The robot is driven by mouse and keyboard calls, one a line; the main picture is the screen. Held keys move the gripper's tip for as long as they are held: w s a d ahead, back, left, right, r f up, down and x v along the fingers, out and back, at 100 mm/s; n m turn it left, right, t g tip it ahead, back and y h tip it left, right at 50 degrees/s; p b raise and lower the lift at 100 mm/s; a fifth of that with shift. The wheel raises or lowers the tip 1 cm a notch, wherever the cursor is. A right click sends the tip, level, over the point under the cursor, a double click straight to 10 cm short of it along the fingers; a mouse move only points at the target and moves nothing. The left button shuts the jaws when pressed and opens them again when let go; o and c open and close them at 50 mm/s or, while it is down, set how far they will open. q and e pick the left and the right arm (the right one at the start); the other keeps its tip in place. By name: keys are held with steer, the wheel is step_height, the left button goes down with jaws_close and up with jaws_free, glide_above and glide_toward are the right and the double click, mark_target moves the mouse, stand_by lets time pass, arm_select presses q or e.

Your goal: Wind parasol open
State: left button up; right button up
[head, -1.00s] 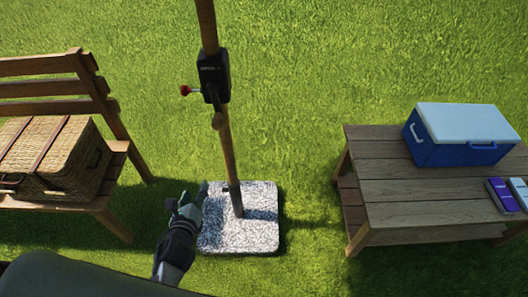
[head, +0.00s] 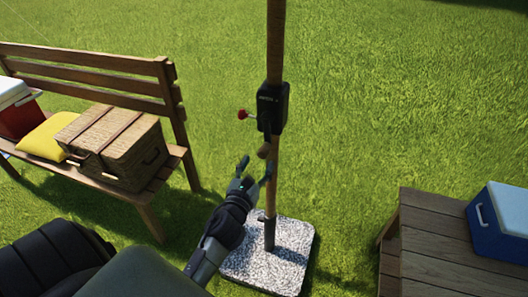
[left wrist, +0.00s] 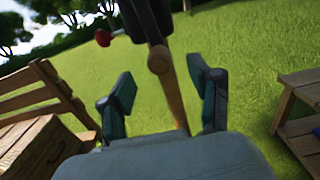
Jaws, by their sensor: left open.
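The parasol's wooden pole (head: 275,60) stands upright in a speckled stone base (head: 262,268). A black crank housing (head: 272,107) is fixed on the pole, with a red knob (head: 242,114) sticking out to its left and a wooden crank handle (head: 265,151) hanging below it. My left gripper (head: 256,172) is open and empty, just below and left of the handle. In the left wrist view the handle's round end (left wrist: 160,59) and the pole (left wrist: 174,98) show beyond and between the open fingers (left wrist: 162,98). The canopy is out of view. My right gripper is not in view.
A wooden bench (head: 85,58) on the left holds a wicker basket (head: 115,145), a yellow cushion (head: 50,138) and a red cooler (head: 18,112). A low wooden table (head: 425,245) with a blue cooler (head: 500,220) stands at the right. Open grass lies behind the pole.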

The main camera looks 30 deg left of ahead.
mark_target(261, 157)
arm_select(q)
steer(key=shift+x, duration=3)
